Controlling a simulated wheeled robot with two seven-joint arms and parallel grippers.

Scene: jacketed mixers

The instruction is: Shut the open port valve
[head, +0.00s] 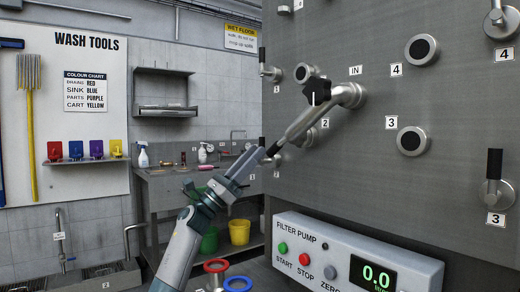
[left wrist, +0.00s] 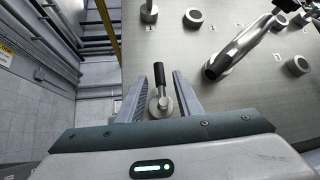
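The port valves sit on a grey steel panel (head: 375,100), each with a black lever. The lever of the valve beside port stub 2 (head: 310,138) shows as a small dark upright piece (head: 262,142); its base is hidden behind my left gripper (head: 256,160). In the left wrist view this valve (left wrist: 160,104) is between my two parted fingers, its black lever pointing up the picture. I see no finger touching it. The levers of valve 1 (head: 264,62), valve 3 (head: 494,170) and valve 4 (head: 500,18) stand upright. My right gripper is out of view.
The filter pump box (head: 350,262) stands below the panel. A sink bench (head: 165,190) is behind.

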